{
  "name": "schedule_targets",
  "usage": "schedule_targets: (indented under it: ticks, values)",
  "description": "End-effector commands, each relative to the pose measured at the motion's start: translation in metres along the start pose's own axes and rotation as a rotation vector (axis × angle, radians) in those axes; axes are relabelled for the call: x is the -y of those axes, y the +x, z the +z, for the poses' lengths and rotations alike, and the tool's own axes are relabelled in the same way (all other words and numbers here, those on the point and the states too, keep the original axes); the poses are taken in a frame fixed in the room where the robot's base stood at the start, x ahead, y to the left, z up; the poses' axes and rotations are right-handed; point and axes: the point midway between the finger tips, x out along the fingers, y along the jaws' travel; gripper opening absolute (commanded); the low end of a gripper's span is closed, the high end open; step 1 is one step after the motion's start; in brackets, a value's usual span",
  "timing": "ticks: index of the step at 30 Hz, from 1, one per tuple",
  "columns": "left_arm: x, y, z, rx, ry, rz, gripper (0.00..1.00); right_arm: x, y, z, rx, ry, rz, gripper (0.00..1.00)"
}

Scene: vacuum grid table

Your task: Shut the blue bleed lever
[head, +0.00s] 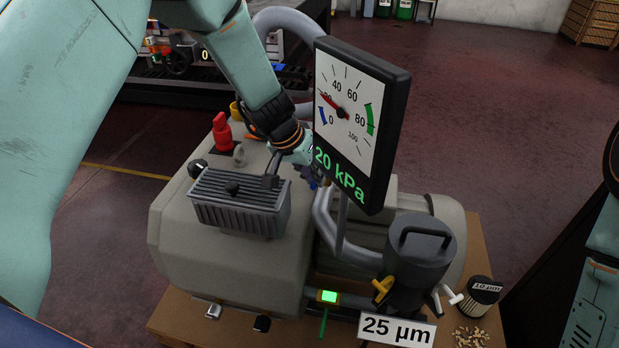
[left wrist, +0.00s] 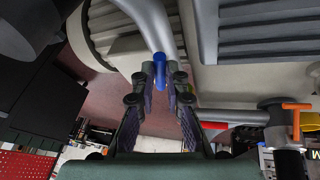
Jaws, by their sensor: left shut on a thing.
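The blue bleed lever (left wrist: 160,63) shows in the left wrist view between my left fingertips, beside the grey pipe. In the head view only a small dark-blue bit of the lever (head: 304,174) shows, low behind the gauge's left edge. My left gripper (left wrist: 163,74) is shut on the lever. In the head view my left gripper (head: 308,168) reaches over the beige pump housing, and the gauge partly hides its fingers. The lever's exact angle is hard to tell. The gauge (head: 345,125) reads 20 kPa. My right gripper is not in view.
A grey ribbed box (head: 240,205) and a red knob (head: 222,132) sit on the pump housing (head: 180,240). A dark canister (head: 418,265) with yellow and white clamps stands at the front right. An orange handle (left wrist: 297,106) shows in the left wrist view.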

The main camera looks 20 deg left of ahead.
Motion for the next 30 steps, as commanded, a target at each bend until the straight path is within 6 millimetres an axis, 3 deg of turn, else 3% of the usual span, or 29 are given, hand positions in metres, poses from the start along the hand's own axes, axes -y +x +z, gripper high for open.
schedule_targets:
  ticks: [19,20,21,27,30]
  values:
    - [-0.004,0.0002,0.0004,-0.013,-0.061,-0.025,0.0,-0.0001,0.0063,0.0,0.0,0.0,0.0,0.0]
    - [-0.0041,0.0002,0.0004,-0.013,-0.061,-0.025,0.13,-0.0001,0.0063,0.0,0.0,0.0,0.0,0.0]
    - [-0.0041,0.0002,0.0003,-0.013,-0.061,-0.025,0.17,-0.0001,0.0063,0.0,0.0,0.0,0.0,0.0]
    - [-0.004,0.0003,0.0002,-0.013,-0.06,-0.025,0.34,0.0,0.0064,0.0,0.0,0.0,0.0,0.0]
    - [-0.004,0.0003,0.0002,-0.013,-0.06,-0.025,0.36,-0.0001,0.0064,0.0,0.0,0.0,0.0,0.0]
